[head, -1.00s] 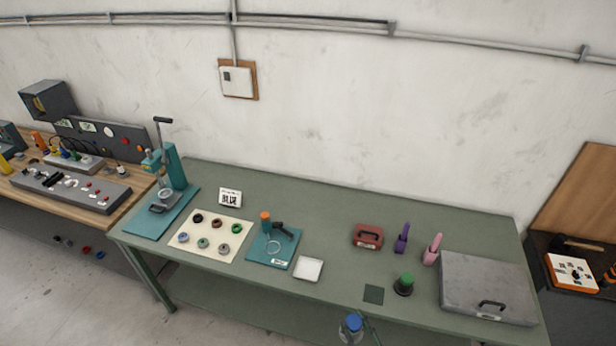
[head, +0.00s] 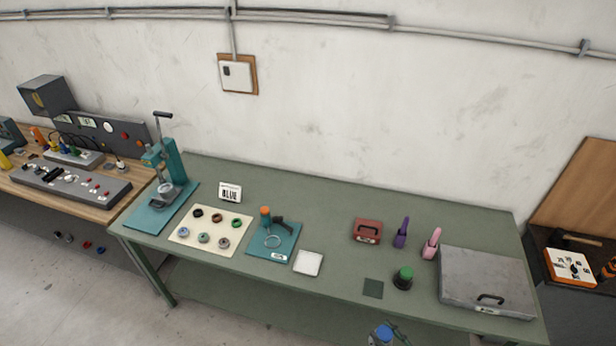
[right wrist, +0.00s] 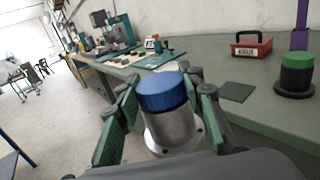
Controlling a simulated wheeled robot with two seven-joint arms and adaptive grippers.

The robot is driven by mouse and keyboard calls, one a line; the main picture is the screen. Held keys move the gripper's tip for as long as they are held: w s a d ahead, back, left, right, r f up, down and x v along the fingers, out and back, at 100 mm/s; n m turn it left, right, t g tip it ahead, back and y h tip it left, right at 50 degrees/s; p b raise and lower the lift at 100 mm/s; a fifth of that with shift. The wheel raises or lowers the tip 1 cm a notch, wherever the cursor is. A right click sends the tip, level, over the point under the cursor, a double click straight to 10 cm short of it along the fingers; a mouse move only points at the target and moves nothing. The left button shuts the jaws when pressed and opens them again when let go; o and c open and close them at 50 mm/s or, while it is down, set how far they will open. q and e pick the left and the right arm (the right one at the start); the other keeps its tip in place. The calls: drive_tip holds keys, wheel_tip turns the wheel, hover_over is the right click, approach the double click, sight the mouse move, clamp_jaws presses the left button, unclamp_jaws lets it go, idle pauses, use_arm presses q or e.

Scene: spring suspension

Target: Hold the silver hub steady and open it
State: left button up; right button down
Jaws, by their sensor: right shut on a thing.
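The silver hub (right wrist: 172,130) shows in the right wrist view as a metal cylinder with a flange low down and a blue cap (right wrist: 162,92) on top. My right gripper (right wrist: 168,108) is shut on the hub, with its green-sided fingers on either side of it. The hub is tilted slightly in that view. In the head view the blue cap (head: 382,333) shows at the bottom edge, in front of the green table (head: 340,205); most of the gripper is cut off there. My left gripper is in neither current view.

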drive_tip(key=shift+s+d+r, duration=0.1)
drive_tip(key=shift+d+r, duration=0.1)
drive_tip(key=shift+d, duration=0.2)
drive_tip(key=shift+m+t+h, duration=0.4)
drive_tip(key=shift+h, duration=0.1)
drive_tip(key=r, duration=0.1)
drive_tip(key=a+r, duration=0.1)
drive_tip(key=r, duration=0.1)
drive_tip(key=w+r, duration=0.1)
drive_tip(key=shift+a+r, duration=0.25)
drive_tip(key=shift+r, duration=0.05)
wheel_tip(320, 180, up, 16)
drive_tip(key=a+m+t+h, duration=0.25)
drive_tip(key=m+h, duration=0.35)
drive_tip(key=h, duration=0.3)
wheel_tip(320, 180, down, 20)
drive_tip(key=b, duration=1.8)
drive_tip(key=shift+w+b, duration=0.1)
drive_tip(key=shift+b, duration=0.2)
drive_tip(key=shift+r, duration=0.1)
